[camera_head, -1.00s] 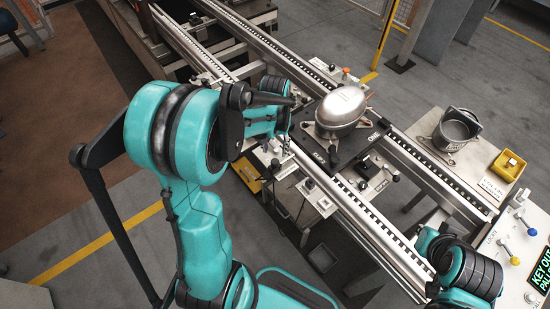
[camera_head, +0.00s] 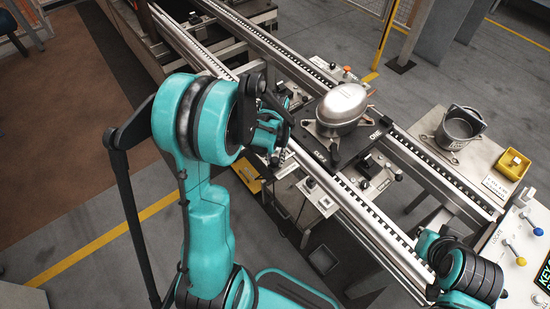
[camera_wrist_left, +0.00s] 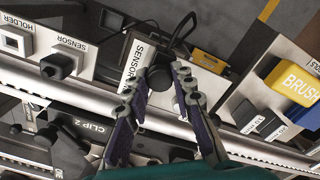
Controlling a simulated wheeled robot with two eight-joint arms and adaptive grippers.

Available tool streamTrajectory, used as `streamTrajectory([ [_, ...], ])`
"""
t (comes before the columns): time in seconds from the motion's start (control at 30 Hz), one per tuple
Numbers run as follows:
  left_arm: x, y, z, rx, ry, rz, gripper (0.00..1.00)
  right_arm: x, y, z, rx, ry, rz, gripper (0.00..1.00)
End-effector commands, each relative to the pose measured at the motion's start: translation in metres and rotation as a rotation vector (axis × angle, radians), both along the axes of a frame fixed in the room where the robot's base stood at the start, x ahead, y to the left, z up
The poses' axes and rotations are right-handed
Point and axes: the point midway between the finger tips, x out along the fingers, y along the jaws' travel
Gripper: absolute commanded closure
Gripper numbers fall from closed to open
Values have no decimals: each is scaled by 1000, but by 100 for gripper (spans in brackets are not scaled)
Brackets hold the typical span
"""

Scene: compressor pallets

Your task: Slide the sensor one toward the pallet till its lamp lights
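The sensor, a black knob (camera_wrist_left: 158,78) on a plate with a partly covered SENSOR label (camera_wrist_left: 136,62), sits between the fingertips of my left gripper (camera_wrist_left: 160,74) in the left wrist view. A finger lies close on each side; whether they press on it I cannot tell. In the head view the left gripper (camera_head: 281,150) is at the near rail, left of the dark pallet (camera_head: 347,151) bearing a silver compressor (camera_head: 342,104). The pallet's CLIP 2 edge (camera_wrist_left: 50,146) shows at lower left in the wrist view. I cannot make out a lamp.
A second knob (camera_wrist_left: 58,66) labelled SENSOR and a HOLDER block (camera_wrist_left: 15,41) stand left in the wrist view. A yellow and blue BRUSH block (camera_wrist_left: 292,82) is at right. A side table holds a grey pot (camera_head: 459,129) and yellow bin (camera_head: 512,164).

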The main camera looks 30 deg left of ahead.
Motion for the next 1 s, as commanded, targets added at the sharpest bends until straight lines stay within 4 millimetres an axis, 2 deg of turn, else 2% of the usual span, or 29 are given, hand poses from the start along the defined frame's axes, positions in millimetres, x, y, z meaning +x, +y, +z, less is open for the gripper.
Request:
streamTrajectory([
  [0.5, 8, -4, 0, 0, 0, -1, 100, 0, 0, -3, 0, 0, 0, 100],
  [0.53, 8, -4, 0, 0, 0, -1, 71, 0, 0, -3, 0, 0, 0, 100],
  [0.6, 8, -4, 0, 0, 0, -1, 55, 0, 0, -3, 0, 0, 0, 100],
  [0.87, 8, -4, 0, 0, 0, 0, 55, 0, 0, -3, 0, 0, 0, 100],
  [1.0, 8, -3, 8, 0, 0, 0, 55, 0, 0, -3, 0, 0, 0, 100],
])
